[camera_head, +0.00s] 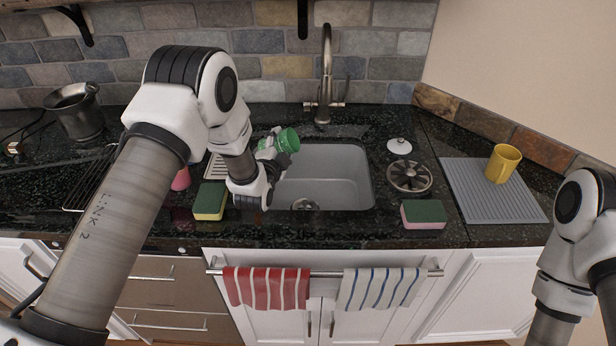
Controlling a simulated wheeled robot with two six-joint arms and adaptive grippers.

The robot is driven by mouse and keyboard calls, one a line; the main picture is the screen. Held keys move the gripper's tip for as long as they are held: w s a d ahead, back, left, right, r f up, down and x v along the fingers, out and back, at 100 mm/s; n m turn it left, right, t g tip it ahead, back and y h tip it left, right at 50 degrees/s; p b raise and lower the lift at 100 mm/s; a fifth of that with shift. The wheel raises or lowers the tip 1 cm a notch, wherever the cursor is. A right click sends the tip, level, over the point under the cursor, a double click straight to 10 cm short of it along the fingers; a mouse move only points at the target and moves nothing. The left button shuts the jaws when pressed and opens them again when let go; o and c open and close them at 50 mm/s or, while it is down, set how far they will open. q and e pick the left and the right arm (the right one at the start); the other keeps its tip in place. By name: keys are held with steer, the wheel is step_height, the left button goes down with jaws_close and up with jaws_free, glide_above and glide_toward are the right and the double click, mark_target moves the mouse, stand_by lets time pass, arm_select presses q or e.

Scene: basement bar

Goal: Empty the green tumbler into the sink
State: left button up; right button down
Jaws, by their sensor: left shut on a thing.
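The green tumbler (287,140) is held by my left gripper (272,149) above the back left part of the sink. It is tilted, lying nearly on its side, with one end toward the right. My left gripper is shut on it, and the wrist partly hides the gripper and the tumbler's lower part. The sink (335,185) is a pale basin set in the black counter, with a drain at its front left. I cannot see any liquid coming from the tumbler. My right arm shows at the right edge, but its gripper is out of view.
A faucet (325,80) stands behind the sink. Sponges (210,201) (423,213) lie at both sides. A metal bucket (75,112) stands left.

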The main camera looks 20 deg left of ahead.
arm_select(q)
steer(key=shift+d+f+m+b, duration=0.15)
steer(key=shift+f+m+b, duration=0.35)
steer(key=shift+f+m, duration=0.55)
steer(key=shift+d+f+y, duration=0.3)
steer(key=shift+d+f, duration=0.05)
steer(key=shift+d, duration=0.05)
steer(key=shift+w+m, duration=0.1)
steer(key=shift+m, duration=0.15)
steer(key=shift+f+m, duration=0.2)
steer(key=shift+m, duration=0.1)
steer(key=shift+w+d+f+m+b, duration=0.1)
steer(key=shift+d+f+m+b, duration=0.15)
steer(key=shift+f+m+b, duration=0.35)
stand_by(0.4)
steer(key=shift+d+r+m, duration=0.1)
steer(key=shift+r+m, duration=0.15)
steer(key=shift+m, duration=0.15)
